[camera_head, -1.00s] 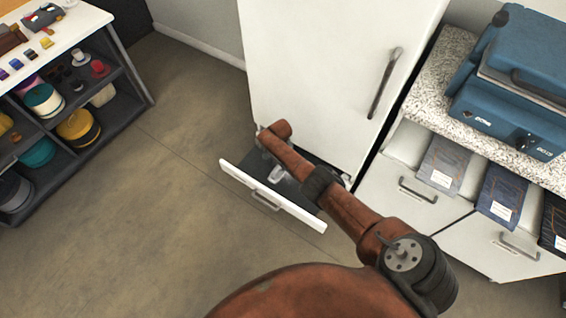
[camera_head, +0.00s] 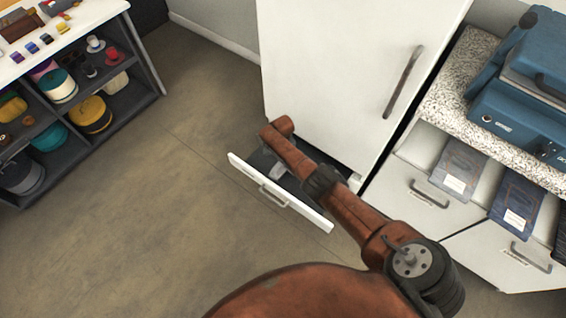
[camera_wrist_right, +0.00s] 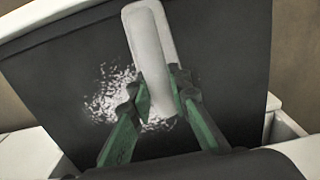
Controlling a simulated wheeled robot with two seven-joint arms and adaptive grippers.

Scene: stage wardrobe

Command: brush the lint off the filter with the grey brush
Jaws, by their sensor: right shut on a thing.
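The filter is a dark flat panel (camera_wrist_right: 225,75) in the right wrist view, lying in the pulled-out white drawer (camera_head: 240,168) at the foot of the white cabinet. White speckled lint (camera_wrist_right: 104,103) lies in a patch on it, left of and around the brush. My right gripper (camera_wrist_right: 160,88), with green fingers, is shut on the light grey brush (camera_wrist_right: 146,38). The brush is over the lint patch; I cannot tell whether it touches the filter. In the head view my right arm covers much of the drawer. My left gripper is not in view.
The tall white cabinet (camera_head: 335,75) stands right behind the drawer. A speckled counter (camera_head: 455,75) with a blue machine (camera_head: 510,120) and white drawers is at the right. A dark shelf (camera_head: 65,110) with colored items stands at the left. The floor between is clear.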

